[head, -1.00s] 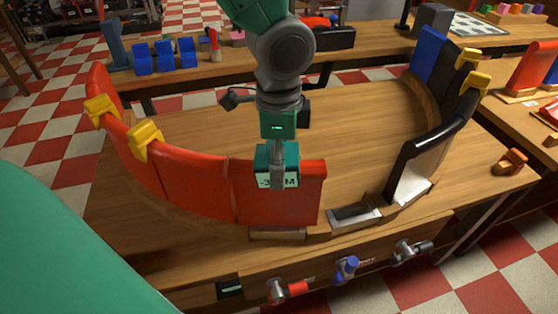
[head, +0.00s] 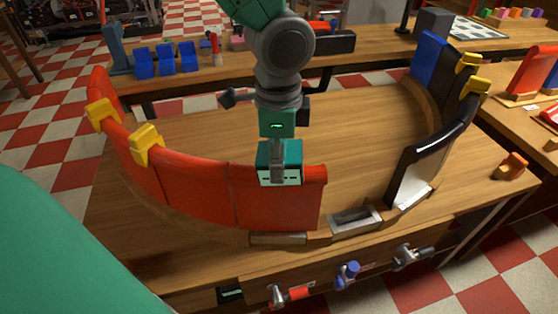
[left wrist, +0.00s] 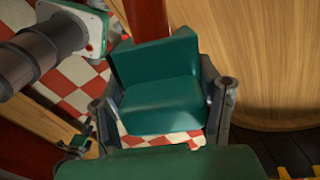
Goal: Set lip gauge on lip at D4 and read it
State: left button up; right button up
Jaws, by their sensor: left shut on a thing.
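My left gripper (head: 278,172) is shut on the lip gauge (head: 292,158), a teal block with a small white display. The gauge is at the top edge of the right-hand red duct segment (head: 275,207), overlapping it in the head view; I cannot tell whether it touches the lip. The display seems to show only dashes. In the left wrist view the teal gauge (left wrist: 160,103) sits between both fingers. No D4 mark is legible. My right gripper is not in view.
Two yellow clamps (head: 147,144) grip the red segments at left. A gap with bare base pieces (head: 355,219) separates the red wall from the black segment (head: 430,160). Handles, including a blue one (head: 347,274), line the table front. The ring's middle is clear.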

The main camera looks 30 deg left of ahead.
pick_arm(q)
notch_tip(320, 180, up, 8)
jog(key=shift+f+p, duration=0.1)
jog(key=shift+p, duration=0.7)
jog(key=shift+r+p, duration=0.45)
jog(key=shift+r, duration=0.25)
jog(key=shift+s+r+p, duration=0.1)
jog(key=shift+r+p, duration=1.9)
jog(key=shift+p, duration=0.4)
